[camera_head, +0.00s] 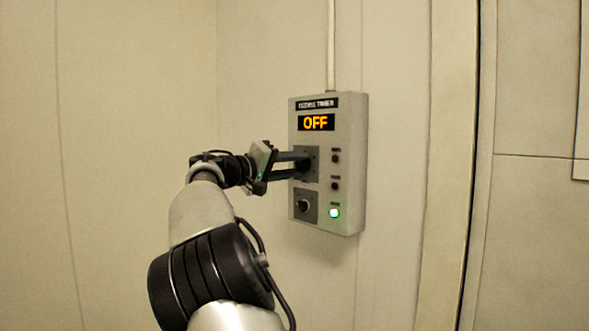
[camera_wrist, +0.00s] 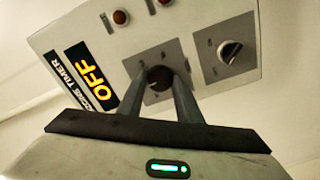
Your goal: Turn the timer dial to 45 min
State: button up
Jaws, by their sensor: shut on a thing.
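The timer box (camera_head: 350,130) is a grey panel on the wall with a display (camera_head: 316,123) that reads OFF in orange. The black timer dial (camera_wrist: 158,78) sits on a dark square plate below the display. My gripper (camera_head: 304,164) reaches in from the left and is shut on the dial; in the wrist view its two fingers (camera_wrist: 160,86) stand on either side of the knob. The fingers hide much of the dial in the head view, and I cannot read its pointer or the marks around it.
A second knob (camera_head: 304,205) sits on a plate below the dial; it also shows in the wrist view (camera_wrist: 230,52). On the right are a lit green lamp (camera_head: 334,213) and two dark lamps (camera_head: 335,172). A conduit (camera_head: 331,45) runs up the wall. Free room lies left of the box.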

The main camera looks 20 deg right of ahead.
dwell(0.3)
jog(key=o, duration=1)
jog(key=shift+o, duration=0.2)
jog(key=v, duration=1.7)
jog(key=shift+a+p, duration=0.2)
jog(key=shift+p, duration=0.25)
jog(key=shift+s, duration=0.1)
